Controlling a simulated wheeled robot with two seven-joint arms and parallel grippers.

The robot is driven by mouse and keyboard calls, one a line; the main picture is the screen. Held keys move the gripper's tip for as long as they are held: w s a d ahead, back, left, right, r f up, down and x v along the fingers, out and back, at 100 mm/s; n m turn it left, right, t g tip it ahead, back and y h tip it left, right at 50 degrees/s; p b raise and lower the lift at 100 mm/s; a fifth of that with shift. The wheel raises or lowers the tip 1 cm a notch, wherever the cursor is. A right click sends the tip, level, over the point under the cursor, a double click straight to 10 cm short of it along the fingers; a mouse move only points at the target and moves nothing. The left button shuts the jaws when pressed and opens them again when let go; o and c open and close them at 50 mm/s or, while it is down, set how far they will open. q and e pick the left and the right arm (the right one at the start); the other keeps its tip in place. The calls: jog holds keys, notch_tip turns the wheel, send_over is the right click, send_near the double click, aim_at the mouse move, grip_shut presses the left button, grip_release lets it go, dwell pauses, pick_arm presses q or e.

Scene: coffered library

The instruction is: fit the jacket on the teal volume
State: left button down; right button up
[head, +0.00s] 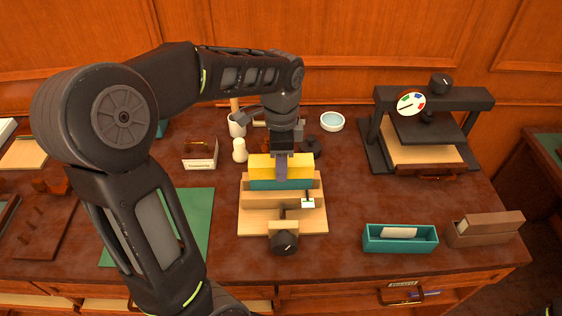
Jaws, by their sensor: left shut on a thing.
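The teal volume (280,184) sits in a light wooden clamp stand (258,223) in the middle of the desk; a teal band of it shows above the wooden jaw. The yellow jacket (262,166) lies over the top of the teal volume, with a purple strip down its middle. My left gripper (283,150) points down from above and is shut on the jacket at its middle. The fingertips are partly hidden, and I cannot tell how far down the jacket sits on the far side. My right gripper is not in view.
A black press with a dial (411,103) stands at the back right. A teal box (400,240) and a brown box (484,230) lie at the front right. A small card stand (200,155), a white bowl (332,121) and a green mat (197,215) are nearby.

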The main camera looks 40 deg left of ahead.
pick_arm(q)
jog(key=shift+f+b, duration=1.2)
jog(key=shift+f, duration=0.65)
dwell(1.4)
jog(key=c, duration=0.8)
grip_release()
jog(key=shift+r, duration=0.1)
jog(key=shift+r+p, duration=2.5)
jog(key=shift+r, duration=0.45)
